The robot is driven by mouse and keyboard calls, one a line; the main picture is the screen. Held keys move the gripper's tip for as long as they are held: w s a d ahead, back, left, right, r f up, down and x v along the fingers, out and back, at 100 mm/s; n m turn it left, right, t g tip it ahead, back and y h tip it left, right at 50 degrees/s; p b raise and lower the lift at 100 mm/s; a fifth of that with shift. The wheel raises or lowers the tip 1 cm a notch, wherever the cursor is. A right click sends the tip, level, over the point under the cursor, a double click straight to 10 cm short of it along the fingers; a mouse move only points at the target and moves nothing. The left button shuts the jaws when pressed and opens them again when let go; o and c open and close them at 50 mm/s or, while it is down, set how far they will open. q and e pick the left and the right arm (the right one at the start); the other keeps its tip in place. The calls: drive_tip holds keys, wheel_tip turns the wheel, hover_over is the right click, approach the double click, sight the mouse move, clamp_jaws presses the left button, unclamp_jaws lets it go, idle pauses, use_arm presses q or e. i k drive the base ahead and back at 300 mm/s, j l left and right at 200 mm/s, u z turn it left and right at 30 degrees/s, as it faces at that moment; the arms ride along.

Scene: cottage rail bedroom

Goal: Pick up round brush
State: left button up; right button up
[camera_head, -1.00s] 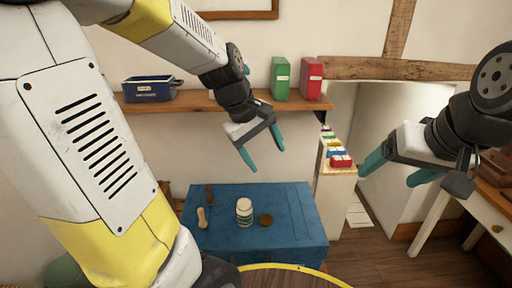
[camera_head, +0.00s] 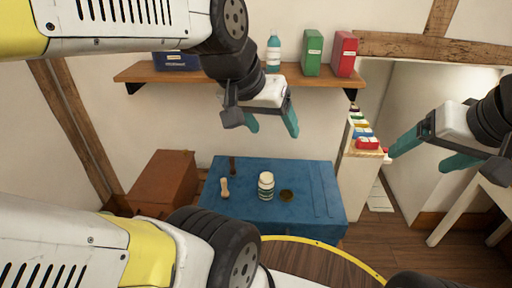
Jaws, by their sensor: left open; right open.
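A blue chest (camera_head: 318,205) stands low against the wall. On its top are a small pale wooden piece (camera_head: 224,188), a dark upright piece (camera_head: 232,165), a white jar with a label (camera_head: 266,187) and a dark round flat thing (camera_head: 287,195). I cannot tell for sure which of them is the round brush. My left gripper (camera_head: 272,128) is open and empty, above and behind the chest's things in the picture, below the shelf. My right gripper (camera_head: 420,157) is open and empty at the right, near the narrow stand, away from the chest.
A wooden shelf (camera_head: 215,76) on the wall holds a dark blue box (camera_head: 176,62), a teal bottle (camera_head: 273,52), a green binder (camera_head: 313,52) and a red binder (camera_head: 344,54). A narrow stand (camera_head: 357,175) with coloured items is right of the chest. A brown box (camera_head: 163,180) is left.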

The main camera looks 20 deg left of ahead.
sight(233, 171)
drive_tip(key=u, duration=1.35)
